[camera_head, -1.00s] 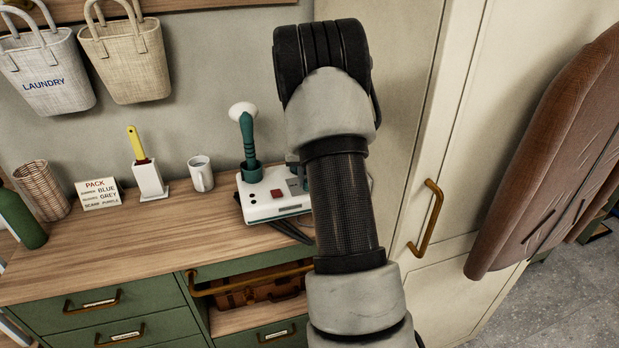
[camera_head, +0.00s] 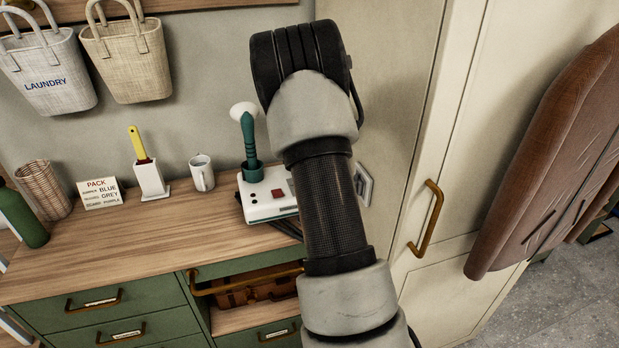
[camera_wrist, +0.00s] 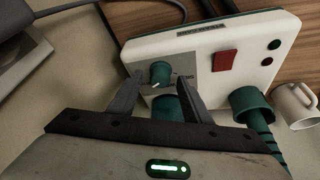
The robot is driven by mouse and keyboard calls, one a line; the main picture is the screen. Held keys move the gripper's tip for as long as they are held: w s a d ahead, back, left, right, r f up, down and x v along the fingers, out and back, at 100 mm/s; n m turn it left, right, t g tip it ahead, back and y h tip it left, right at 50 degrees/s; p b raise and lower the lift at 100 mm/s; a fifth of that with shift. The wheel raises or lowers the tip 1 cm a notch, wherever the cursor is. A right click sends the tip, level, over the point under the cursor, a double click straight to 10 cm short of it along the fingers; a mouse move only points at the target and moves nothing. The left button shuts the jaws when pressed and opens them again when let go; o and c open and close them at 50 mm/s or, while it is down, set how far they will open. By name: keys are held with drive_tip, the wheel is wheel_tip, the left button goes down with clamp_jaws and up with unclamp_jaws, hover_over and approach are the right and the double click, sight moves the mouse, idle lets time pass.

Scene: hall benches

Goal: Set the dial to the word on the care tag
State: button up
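The dial (camera_wrist: 160,74) is a small teal knob with a white pointer mark, on a grey panel of the white appliance (camera_wrist: 250,28). The appliance also shows on the wooden bench in the head view (camera_head: 262,209), where my arm covers its right part and the dial. My gripper (camera_wrist: 158,78) is open, its two fingers on either side of the dial. A gap seems to show between each fingertip and the knob; I cannot tell about contact. The dial's words are too small and partly covered to read. I see no care tag.
The appliance carries a red button (camera_wrist: 225,63) and a teal holder (camera_wrist: 250,103) with a white-headed teal wand (camera_head: 247,135). A white mug (camera_head: 202,173), a brush in a stand (camera_head: 150,180) and a PACK sign (camera_head: 100,194) stand left. A tall cabinet (camera_head: 455,150) is close right.

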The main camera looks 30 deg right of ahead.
drive_tip(key=v, duration=1.7)
drive_tip(key=shift+r, duration=0.2)
